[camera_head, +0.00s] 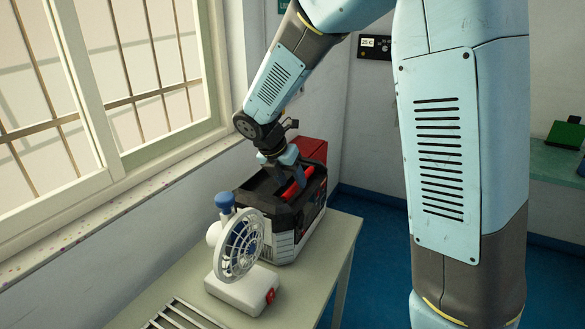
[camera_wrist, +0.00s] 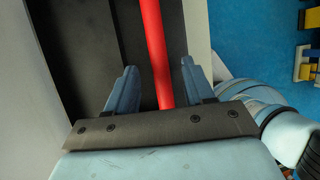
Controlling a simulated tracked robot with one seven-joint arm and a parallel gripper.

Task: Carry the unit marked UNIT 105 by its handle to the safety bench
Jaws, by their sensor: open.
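A black and grey boxy unit (camera_head: 311,214) with a red handle (camera_head: 297,184) along its top stands on a pale table under the window. No UNIT 105 marking is legible. My gripper (camera_head: 285,182) is at the top of this unit, at the handle. In the wrist view, the red handle (camera_wrist: 153,50) runs between the two blue fingers of my gripper (camera_wrist: 158,82). The fingers are open, with a gap on both sides of the handle. Part of the unit's top is hidden by my gripper in the head view.
A white fan (camera_head: 240,250) with a blue knob stands on the table (camera_head: 343,240) close in front of the unit. A metal grille (camera_head: 182,315) lies nearer. A red box (camera_head: 313,148) is behind the unit. A green bench (camera_head: 556,161) is at the far right, with blue floor between.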

